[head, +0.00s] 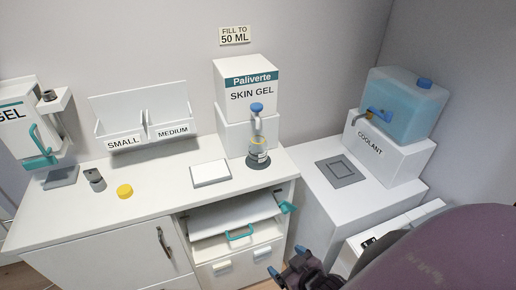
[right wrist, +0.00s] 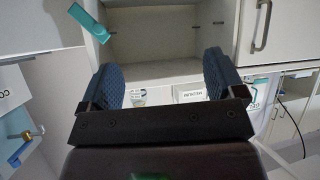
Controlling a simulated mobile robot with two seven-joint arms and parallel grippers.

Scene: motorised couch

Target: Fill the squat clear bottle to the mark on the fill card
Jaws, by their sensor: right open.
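In the head view the fill card (head: 234,36) on the back wall reads "FILL TO 50 ML". A squat clear bottle (head: 258,157) with a label stands upright on a dark round pad on the counter. It is in front of the "Paliverte SKIN GEL" box (head: 250,88), below a blue-topped spout (head: 257,108); its fill level is too small to read. My right gripper (head: 287,264) is open and empty at the bottom, below and apart from the counter. In the right wrist view its fingers (right wrist: 162,80) are spread before an open compartment. My left gripper is not in view.
The open compartment (head: 235,214) under the counter has teal handles. A yellow cap (head: 124,190), a small grey cylinder (head: 95,180) and a white pad (head: 211,171) lie on the counter. A blue coolant tank (head: 402,103) stands right; SMALL and MEDIUM bins (head: 143,115) stand left.

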